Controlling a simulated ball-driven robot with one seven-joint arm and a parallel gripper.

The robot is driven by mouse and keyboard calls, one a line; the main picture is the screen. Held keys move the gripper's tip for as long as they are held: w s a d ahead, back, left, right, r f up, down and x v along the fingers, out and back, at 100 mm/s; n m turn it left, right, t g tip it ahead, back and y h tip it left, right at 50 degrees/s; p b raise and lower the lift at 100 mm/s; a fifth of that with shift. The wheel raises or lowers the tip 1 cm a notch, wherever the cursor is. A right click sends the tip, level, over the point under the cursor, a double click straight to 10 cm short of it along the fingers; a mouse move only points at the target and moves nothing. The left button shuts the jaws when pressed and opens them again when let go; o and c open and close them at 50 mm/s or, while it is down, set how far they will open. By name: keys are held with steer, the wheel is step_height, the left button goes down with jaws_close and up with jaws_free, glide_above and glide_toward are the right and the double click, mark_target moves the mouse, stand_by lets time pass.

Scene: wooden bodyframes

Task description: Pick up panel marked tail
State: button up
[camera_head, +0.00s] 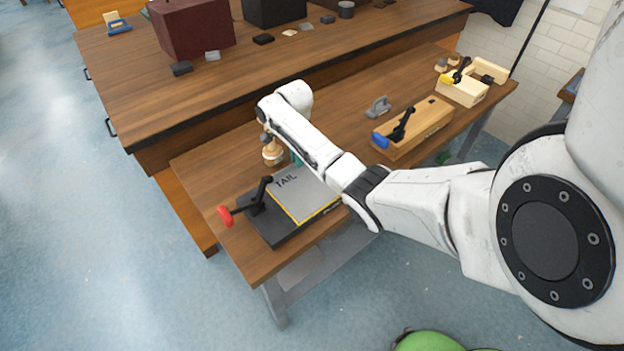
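The grey panel marked TAIL (304,193) lies on a black base (261,224) on the wooden workbench. A yellow edge shows along its front left side. A black clamp with a red handle (226,215) stands on the base at the panel's left end. My arm reaches in from the right and passes over the panel's right part, hiding some of it. My gripper (274,155) is at the far end of the arm, beyond the panel's back edge. Its fingers are small and partly hidden, so I cannot tell whether they are open or shut or touch anything.
A wooden block with a blue-handled clamp (414,130) and a grey bracket (378,107) are further right on the bench. A wooden fixture with a yellow handle (464,88) is at the far right. A higher table with dark boxes (192,27) stands behind. Floor at left is clear.

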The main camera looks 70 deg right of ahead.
jaws_close()
steer(key=shift+r, duration=0.15)
stand_by(1.1)
